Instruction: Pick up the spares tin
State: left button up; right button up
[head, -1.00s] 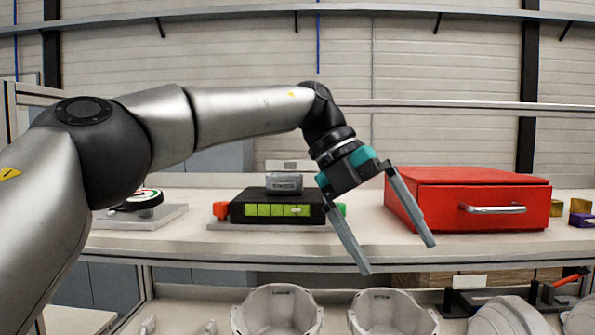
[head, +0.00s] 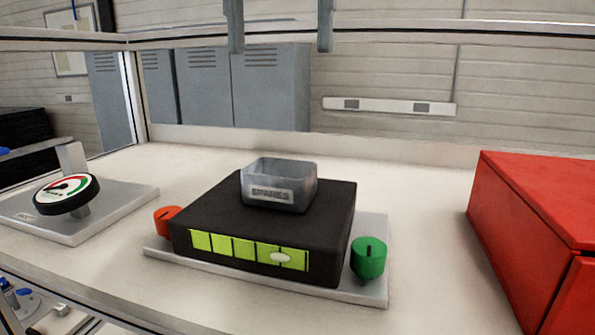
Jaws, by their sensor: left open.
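The spares tin (head: 280,188) is a small grey metal tin with an open top and a label reading SPARES on its front. It stands upright on top of a black box (head: 210,212) with a row of yellow-green panels on its front. My left gripper (head: 280,48) shows only as two grey fingers hanging in from the top edge. They are apart with nothing between them, above the tin in the picture. The rest of that gripper is out of frame. My right gripper is not in view.
An orange knob (head: 167,221) and a green knob (head: 368,259) flank the black box on its grey plate (head: 375,288). A round gauge (head: 66,194) stands at left. A red box (head: 530,215) stands at right. A rail (head: 420,41) crosses above. Bare bench lies between.

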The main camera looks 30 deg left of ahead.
pick_arm(q)
jog(key=f, duration=0.2)
send_over(280, 165)
jog(key=s+d, duration=0.2)
jog(key=s, duration=0.1)
jog(key=shift+f, duration=4.1)
jog(key=f, duration=0.3)
jog(key=shift+w+a+f, duration=0.15)
jog(key=shift+w+a, duration=0.05)
jog(key=shift+w, duration=0.1)
jog(key=shift+f, duration=0.75)
jog(key=shift+c, duration=0.2)
jog(key=c, duration=1)
jog(key=shift+o, duration=0.2)
jog(key=shift+r, duration=0.15)
notch_tip(280, 165, up, 10)
